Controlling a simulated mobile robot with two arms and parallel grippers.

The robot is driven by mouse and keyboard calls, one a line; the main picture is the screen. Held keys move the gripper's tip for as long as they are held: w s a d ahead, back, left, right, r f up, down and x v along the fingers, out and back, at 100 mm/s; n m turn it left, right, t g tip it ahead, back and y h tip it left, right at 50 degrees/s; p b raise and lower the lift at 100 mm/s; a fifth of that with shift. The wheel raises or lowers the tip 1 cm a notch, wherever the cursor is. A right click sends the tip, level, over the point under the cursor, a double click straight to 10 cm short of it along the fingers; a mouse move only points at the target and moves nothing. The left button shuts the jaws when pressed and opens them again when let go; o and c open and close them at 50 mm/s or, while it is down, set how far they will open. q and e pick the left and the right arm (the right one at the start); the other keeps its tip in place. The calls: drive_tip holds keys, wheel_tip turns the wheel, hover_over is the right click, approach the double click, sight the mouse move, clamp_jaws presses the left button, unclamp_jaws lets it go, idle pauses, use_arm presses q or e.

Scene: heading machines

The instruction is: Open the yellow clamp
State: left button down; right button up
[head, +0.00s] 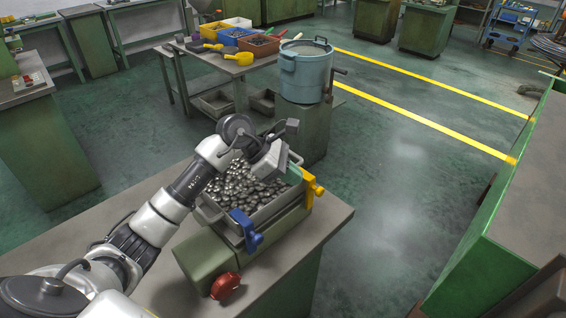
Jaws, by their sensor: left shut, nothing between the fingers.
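The yellow clamp (313,186) sits at the right corner of a metal tray (272,208) full of small metal parts. The matching blue clamp (246,231) is at the tray's near side. I cannot tell from this view whether the yellow clamp is fastened. My left gripper (293,163) reaches over the tray from the left, and its tip is just up and left of the yellow clamp. It is shut and holds nothing. Whether it touches the clamp is unclear. My right gripper is out of view.
The tray is on a green machine (203,255) with a red knob (225,286), on a grey-topped bench (327,222). A blue drum (304,75) stands behind it on a green pedestal. A green-edged bench (480,255) is at the right, with open floor between.

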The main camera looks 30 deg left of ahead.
sight(308, 192)
use_arm(q)
drive_tip(key=p+x, duration=0.1)
drive_tip(key=x, duration=0.3)
drive_tip(key=shift+d+f, duration=0.2)
drive_tip(key=shift+d, duration=0.05)
